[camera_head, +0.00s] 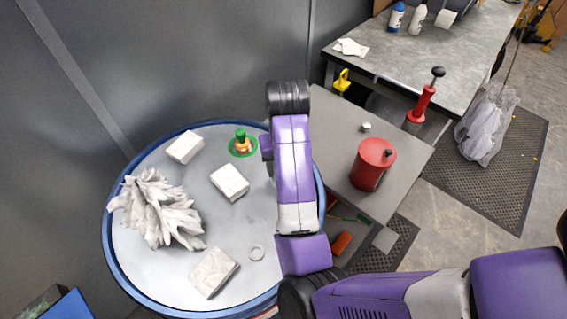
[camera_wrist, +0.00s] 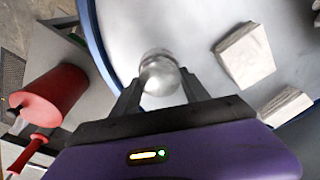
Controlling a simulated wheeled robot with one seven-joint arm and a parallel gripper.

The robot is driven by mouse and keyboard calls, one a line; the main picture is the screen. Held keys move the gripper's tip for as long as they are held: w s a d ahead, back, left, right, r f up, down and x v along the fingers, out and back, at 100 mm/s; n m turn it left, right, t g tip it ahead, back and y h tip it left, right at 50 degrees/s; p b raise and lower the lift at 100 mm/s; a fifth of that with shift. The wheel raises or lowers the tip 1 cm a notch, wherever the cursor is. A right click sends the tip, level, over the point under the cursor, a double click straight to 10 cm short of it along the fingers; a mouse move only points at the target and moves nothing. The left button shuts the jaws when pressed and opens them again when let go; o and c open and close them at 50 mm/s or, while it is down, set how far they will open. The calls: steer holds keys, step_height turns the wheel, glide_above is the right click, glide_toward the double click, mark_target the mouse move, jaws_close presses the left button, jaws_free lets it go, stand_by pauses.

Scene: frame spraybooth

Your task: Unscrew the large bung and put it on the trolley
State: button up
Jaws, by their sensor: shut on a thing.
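In the wrist view my gripper (camera_wrist: 160,94) is shut on a round, shiny metal bung (camera_wrist: 159,70), one finger on each side. The bung is over the pale drum lid (camera_wrist: 200,22), near its blue rim. I cannot tell if it still touches the lid. In the head view my arm hides the gripper and held bung; the drum lid (camera_head: 213,207) shows a small pale ring (camera_head: 256,252) lying flat. The grey trolley top (camera_head: 335,150) is right of the drum and carries a small metal cap (camera_head: 365,127) and a red can (camera_head: 373,164).
White blocks (camera_head: 229,182), a crumpled white rag (camera_head: 160,208) and a green-and-orange fitting (camera_head: 241,143) are on the lid. A red pump (camera_head: 425,98) with a black knob stands beyond the red can. The trolley's left part has bare room. A workbench (camera_head: 440,50) is behind.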

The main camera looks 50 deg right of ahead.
steer(key=shift+s+n, duration=0.1)
steer(key=shift+n, duration=1)
steer(key=shift+f+n, duration=0.1)
steer(key=shift+n, duration=0.2)
steer(key=n, duration=0.4)
steer(key=shift+d+n+y, duration=0.1)
steer(key=shift+n+y, duration=0.2)
steer(key=shift+y, duration=0.1)
steer(key=shift+n, duration=0.8)
steer(key=n, duration=0.3)
steer(key=shift+s+y, duration=0.1)
steer(key=shift+y, duration=0.2)
